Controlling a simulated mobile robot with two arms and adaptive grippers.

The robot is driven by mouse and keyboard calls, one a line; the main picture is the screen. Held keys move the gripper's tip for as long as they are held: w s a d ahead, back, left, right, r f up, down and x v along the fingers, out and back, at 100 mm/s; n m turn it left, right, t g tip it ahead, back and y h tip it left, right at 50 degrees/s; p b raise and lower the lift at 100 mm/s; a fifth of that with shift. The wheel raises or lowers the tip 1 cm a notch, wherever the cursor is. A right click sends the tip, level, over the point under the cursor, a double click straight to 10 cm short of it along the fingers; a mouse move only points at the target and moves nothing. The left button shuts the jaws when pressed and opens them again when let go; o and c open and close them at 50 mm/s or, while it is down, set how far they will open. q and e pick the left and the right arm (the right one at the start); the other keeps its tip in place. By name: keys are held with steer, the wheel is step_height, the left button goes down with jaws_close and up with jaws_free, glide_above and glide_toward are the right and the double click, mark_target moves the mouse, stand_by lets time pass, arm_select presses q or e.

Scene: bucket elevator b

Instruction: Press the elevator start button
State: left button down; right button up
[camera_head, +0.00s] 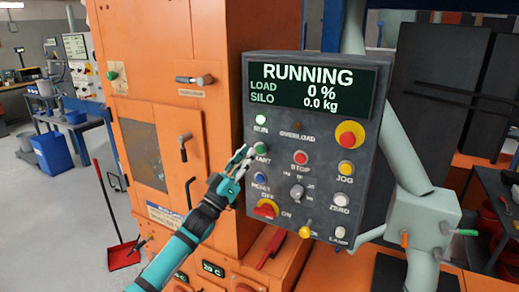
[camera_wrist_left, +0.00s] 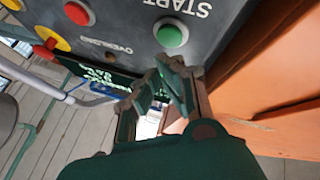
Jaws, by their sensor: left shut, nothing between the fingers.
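The green start button (camera_head: 260,149) is on the left of the grey control panel (camera_head: 330,190), under the lit green RUN lamp (camera_head: 260,119). The panel display (camera_head: 313,88) reads RUNNING, load 0 %, silo 0.0 kg. My left gripper (camera_head: 243,155) is shut and empty, its fingertips just left of the start button. In the left wrist view, the start button (camera_wrist_left: 172,34) appears just beyond the fingertips (camera_wrist_left: 167,66). I cannot tell whether they touch it. My right gripper is not in view.
The red stop button (camera_head: 301,158), blue reset button (camera_head: 259,178), yellow jog button (camera_head: 346,168) and red-yellow emergency stop (camera_head: 350,134) share the panel. An orange cabinet (camera_head: 215,60) stands at its left. A grey box with handles (camera_head: 424,215) is at its right.

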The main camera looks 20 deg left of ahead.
arm_select(q)
steer(key=s+p, duration=0.1)
steer(key=s, duration=0.3)
steer(key=shift+a+r, duration=0.1)
stand_by(0.7)
